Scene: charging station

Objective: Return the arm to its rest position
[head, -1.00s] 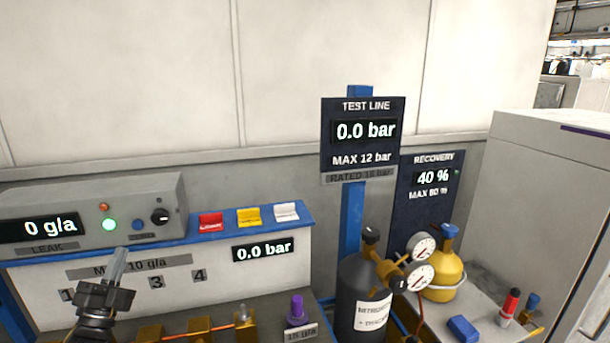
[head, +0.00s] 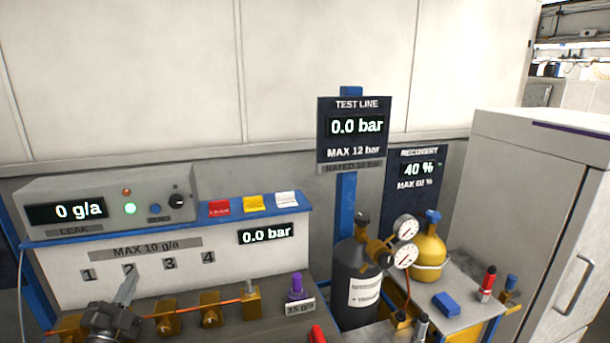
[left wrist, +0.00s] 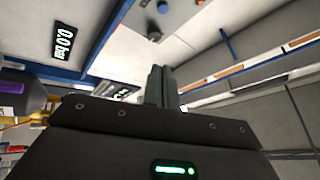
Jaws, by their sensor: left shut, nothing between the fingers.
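My left gripper (head: 127,291) shows at the lower left of the head view, in front of the white panel (head: 70,268) numbered 1 to 4, near the 2. Its fingers are together, point upward and hold nothing. In the left wrist view the shut fingers (left wrist: 160,88) stand up at the middle, above the dark gripper body. My right gripper is in neither view.
The leak meter (head: 100,205) reads 0 g/a with a green light. Brass fittings (head: 210,312) line the bench below. A purple-capped part (head: 297,283), a dark nitrogen cylinder (head: 355,285) and a yellow cylinder (head: 430,250) stand to the right, beside a grey cabinet (head: 530,200).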

